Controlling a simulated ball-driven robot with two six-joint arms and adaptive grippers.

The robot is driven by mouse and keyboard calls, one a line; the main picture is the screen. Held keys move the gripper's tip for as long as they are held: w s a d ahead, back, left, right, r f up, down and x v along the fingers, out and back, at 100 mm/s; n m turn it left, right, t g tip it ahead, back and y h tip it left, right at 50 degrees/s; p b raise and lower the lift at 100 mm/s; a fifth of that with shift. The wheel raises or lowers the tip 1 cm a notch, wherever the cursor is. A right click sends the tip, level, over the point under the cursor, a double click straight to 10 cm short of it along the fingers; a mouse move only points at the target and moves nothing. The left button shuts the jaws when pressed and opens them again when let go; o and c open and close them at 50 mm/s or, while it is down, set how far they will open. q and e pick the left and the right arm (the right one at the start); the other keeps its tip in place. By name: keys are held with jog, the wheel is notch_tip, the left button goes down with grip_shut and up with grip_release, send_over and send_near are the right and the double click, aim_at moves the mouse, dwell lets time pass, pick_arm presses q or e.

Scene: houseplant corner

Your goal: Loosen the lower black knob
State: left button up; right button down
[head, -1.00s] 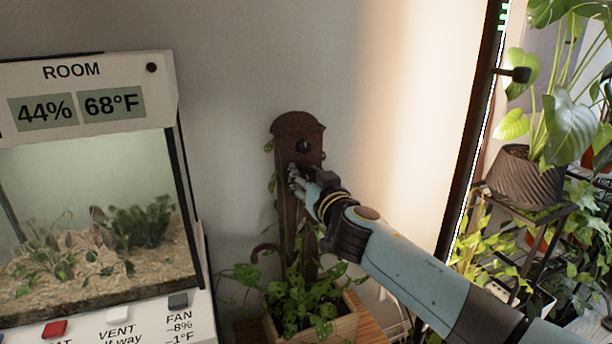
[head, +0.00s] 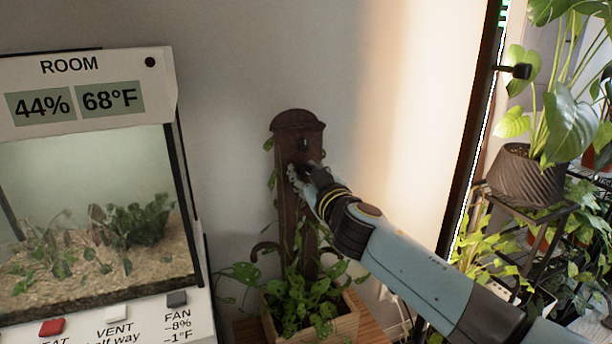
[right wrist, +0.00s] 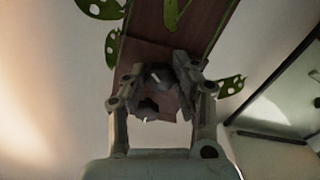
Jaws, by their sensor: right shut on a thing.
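A dark brown wooden post (head: 289,212) with a rounded top stands against the wall, rising from a planter. The upper black knob (head: 304,144) is near its top and is free of my gripper. My right gripper (head: 299,178) is at the post just below that knob, shut on the lower black knob. My fingers mostly hide this knob in the head view. In the right wrist view my right gripper (right wrist: 160,82) has both fingers closed in against the post (right wrist: 160,32), with a dark shape between them. My left gripper is not in view.
A wooden planter (head: 336,325) with leafy vines stands at the post's foot; leaves also climb the post. A terrarium (head: 105,190) with a ROOM display (head: 75,92) stands at the left. A potted plant (head: 528,178) is on a stand at the right. The wall between is bare.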

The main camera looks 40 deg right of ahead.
jog(key=n, duration=0.2)
jog(key=shift+n, duration=0.4)
jog(key=n, duration=0.3)
jog(key=shift+n, duration=0.3)
jog(key=n, duration=0.6)
jog(key=shift+p, duration=0.3)
jog(key=n+p, duration=0.1)
jog(key=n, duration=0.5)
jog(key=shift+r+n, duration=0.1)
jog(key=shift+n, duration=0.3)
jog(key=n+p, duration=0.1)
jog(key=n, duration=0.2)
jog(key=shift+n, duration=1.8)
jog(key=c, duration=1)
grip_release()
